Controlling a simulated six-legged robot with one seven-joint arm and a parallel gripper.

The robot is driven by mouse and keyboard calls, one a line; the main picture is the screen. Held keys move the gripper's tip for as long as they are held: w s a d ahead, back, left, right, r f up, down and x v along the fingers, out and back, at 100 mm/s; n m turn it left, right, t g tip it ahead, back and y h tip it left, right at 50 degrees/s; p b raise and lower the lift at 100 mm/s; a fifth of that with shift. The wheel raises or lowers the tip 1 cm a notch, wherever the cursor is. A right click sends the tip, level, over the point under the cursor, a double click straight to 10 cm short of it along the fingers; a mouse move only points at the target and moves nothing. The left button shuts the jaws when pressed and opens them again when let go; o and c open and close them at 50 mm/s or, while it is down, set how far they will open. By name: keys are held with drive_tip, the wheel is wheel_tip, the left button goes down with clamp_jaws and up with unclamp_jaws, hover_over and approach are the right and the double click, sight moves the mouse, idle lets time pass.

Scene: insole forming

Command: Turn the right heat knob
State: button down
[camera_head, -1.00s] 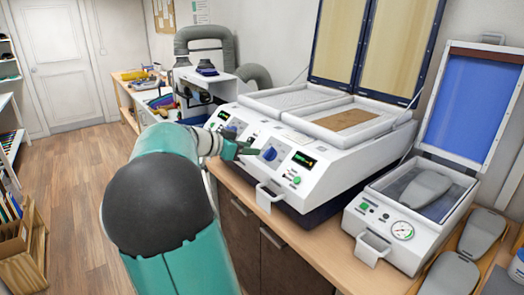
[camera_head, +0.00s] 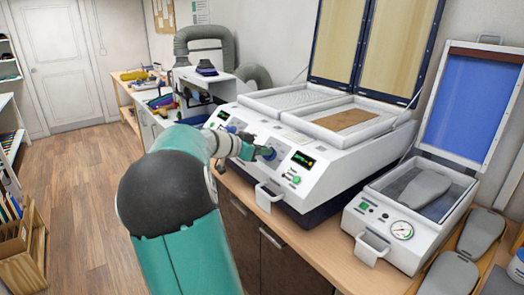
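The white heating machine (camera_head: 330,177) stands on the counter with its lid up. Its right heat knob (camera_head: 270,154) is blue and sits on the sloped front panel, left of the right display (camera_head: 303,159). My gripper (camera_head: 262,151) is at this knob, with its fingertips at the knob's left side and partly over it. I cannot tell whether the fingers touch or clasp the knob. The left heat knob (camera_head: 231,129) is blue and partly hidden behind my arm.
A white handle (camera_head: 267,196) juts out below the panel. A smaller press (camera_head: 405,222) with a gauge and a raised blue lid stands at right. Grey insole forms (camera_head: 481,232) lie beside it. The floor (camera_head: 90,200) at left is clear.

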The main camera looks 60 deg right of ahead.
drive_tip(key=shift+n, duration=0.4)
drive_tip(key=n+t, duration=0.1)
drive_tip(key=n, duration=0.1)
drive_tip(key=n+t, duration=0.1)
drive_tip(key=n, duration=0.2)
drive_tip(key=shift+s+t, duration=0.15)
drive_tip(key=shift+t, duration=0.15)
drive_tip(key=n+t, duration=0.2)
drive_tip(key=n, duration=0.3)
drive_tip(key=shift+s, duration=0.1)
drive_tip(key=n+t, duration=0.1)
drive_tip(key=n, duration=0.1)
drive_tip(key=n+t+y, duration=0.1)
drive_tip(key=n, duration=0.2)
drive_tip(key=shift+s+r, duration=0.1)
drive_tip(key=shift+n+t+y, duration=0.6)
drive_tip(key=shift+n+y, duration=0.3)
drive_tip(key=shift+n, duration=1.1)
drive_tip(key=c, duration=1.4)
unclamp_jaws()
drive_tip(key=shift+c, duration=0.2)
drive_tip(key=shift+r, duration=0.15)
drive_tip(key=v, duration=1.3)
drive_tip(key=shift+a+r, duration=0.2)
drive_tip(key=shift+a, duration=0.05)
